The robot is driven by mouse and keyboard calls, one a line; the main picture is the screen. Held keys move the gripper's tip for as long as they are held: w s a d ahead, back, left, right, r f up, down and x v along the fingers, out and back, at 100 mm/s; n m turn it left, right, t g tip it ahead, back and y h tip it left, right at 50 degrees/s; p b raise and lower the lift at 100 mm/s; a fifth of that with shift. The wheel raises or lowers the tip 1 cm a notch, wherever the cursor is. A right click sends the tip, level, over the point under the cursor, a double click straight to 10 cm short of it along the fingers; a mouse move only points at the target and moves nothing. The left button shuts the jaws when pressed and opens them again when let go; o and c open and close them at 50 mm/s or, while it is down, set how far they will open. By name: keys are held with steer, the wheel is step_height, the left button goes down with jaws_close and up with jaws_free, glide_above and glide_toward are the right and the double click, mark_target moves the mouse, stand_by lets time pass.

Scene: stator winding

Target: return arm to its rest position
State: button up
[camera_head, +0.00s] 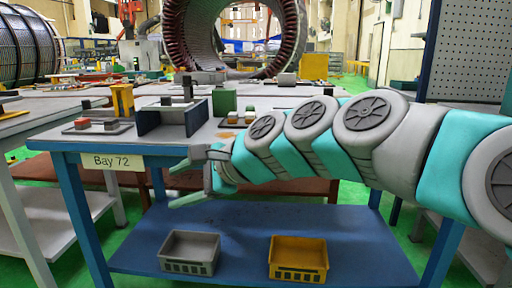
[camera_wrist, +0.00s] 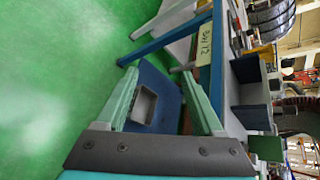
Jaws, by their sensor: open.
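My arm reaches in from the right of the head view, in front of the table marked Bay 72. My gripper (camera_head: 176,184) is at its left end, pointing left, near the table's front edge and above the lower blue shelf. In the wrist view, the two green fingers of my gripper (camera_wrist: 165,95) stand well apart. Nothing is held between them. The grey bin on the shelf shows beyond the fingers there. The arm hides the right part of the table front.
The Bay 72 table (camera_head: 70,145) carries a dark open fixture (camera_head: 170,122), a yellow block (camera_head: 122,100) and a green block (camera_head: 224,101). A grey bin (camera_head: 189,253) and a yellow bin (camera_head: 298,259) stand on its lower shelf (camera_head: 240,225). A perforated panel (camera_head: 470,50) stands at right.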

steer(key=s+d+f+n+g+h, duration=0.6)
steer(key=s+d+f+n+h, duration=0.5)
steer(key=s+d+f, duration=1.5)
steer(key=d+n, duration=0.1)
steer(key=d, duration=0.2)
steer(key=shift+g, duration=0.3)
